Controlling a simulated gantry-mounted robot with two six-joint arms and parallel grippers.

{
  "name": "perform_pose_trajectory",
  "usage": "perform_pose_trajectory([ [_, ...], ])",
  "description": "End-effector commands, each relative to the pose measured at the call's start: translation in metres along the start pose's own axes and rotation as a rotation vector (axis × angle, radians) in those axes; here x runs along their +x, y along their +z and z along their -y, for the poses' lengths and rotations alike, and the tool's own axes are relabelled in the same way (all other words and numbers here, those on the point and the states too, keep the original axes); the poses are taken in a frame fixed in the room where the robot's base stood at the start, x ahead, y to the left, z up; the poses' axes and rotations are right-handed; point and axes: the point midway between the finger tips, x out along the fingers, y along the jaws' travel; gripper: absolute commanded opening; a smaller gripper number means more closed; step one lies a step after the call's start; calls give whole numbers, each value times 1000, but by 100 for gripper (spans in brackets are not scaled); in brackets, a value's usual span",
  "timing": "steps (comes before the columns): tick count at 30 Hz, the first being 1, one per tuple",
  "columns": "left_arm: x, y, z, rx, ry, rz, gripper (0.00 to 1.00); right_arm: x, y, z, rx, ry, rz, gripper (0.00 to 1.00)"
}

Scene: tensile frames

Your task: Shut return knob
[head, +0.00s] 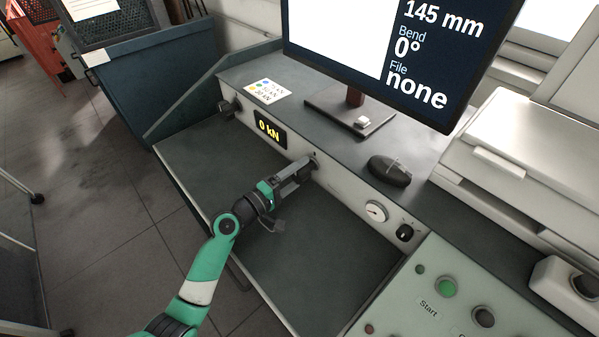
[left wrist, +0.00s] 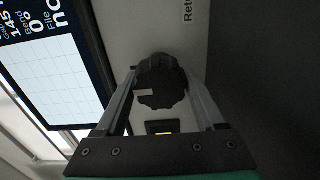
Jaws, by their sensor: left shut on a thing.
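The return knob (left wrist: 160,75) is a dark, ridged round knob with a pale pointer mark, on the light front panel. The panel lettering beside it is cut off and reads "Retu". My left gripper (head: 308,168) reaches the panel to the right of the yellow "0 kN" display (head: 269,132). In the left wrist view its two fingers stand on either side of the knob, shut on it. In the head view the fingers mostly hide the knob. My right gripper is in neither view.
Another dark knob (head: 228,107) sits at the panel's left end. A round gauge (head: 376,211) and a black knob (head: 404,232) are to the right. A monitor (head: 400,50) and a mouse (head: 390,170) stand above. The grey surface (head: 215,165) below the panel is clear.

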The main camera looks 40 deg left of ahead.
Motion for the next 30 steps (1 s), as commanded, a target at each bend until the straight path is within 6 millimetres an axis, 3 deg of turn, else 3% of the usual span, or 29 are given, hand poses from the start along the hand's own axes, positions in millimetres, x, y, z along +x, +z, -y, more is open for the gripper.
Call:
perform_pose_trajectory([
  [3,0,0,0,4,-1,0,16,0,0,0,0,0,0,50],
  [4,0,0,0,4,-1,0,75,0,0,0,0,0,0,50],
  [8,0,0,0,3,0,0,98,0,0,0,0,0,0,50],
  [19,-10,-1,-1,1,-1,-2,100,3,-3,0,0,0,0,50],
  [30,-91,-1,-2,-1,-2,-4,100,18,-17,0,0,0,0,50],
])
